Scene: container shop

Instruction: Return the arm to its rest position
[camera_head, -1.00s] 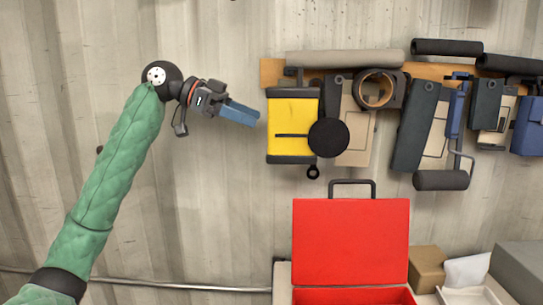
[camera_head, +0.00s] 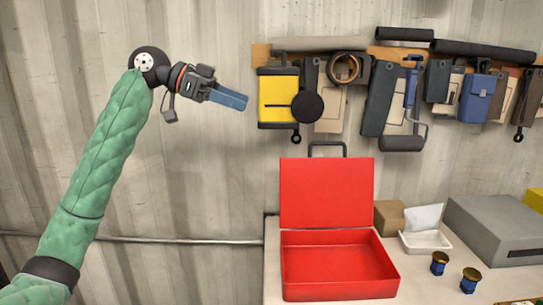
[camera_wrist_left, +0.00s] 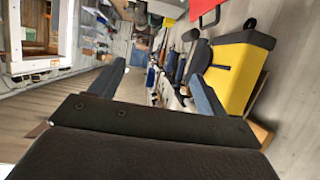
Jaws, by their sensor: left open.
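My left arm, in a green quilted sleeve, rises from the lower left of the head view. My left gripper (camera_head: 230,98) is raised in front of the corrugated wall, its blue fingers pointing right towards the yellow tool. In the left wrist view the two fingers (camera_wrist_left: 158,85) stand apart with nothing between them, so it is open and empty. The yellow tool (camera_wrist_left: 235,72) shows there just right of the fingers. My right gripper is not in view.
A rack of hanging tools runs along the wall, with the yellow tool (camera_head: 276,97) at its left end. Below, an open, empty red case (camera_head: 327,194) stands on the bench (camera_head: 440,285). A white tray (camera_head: 425,242) and a grey box (camera_head: 497,229) are to its right.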

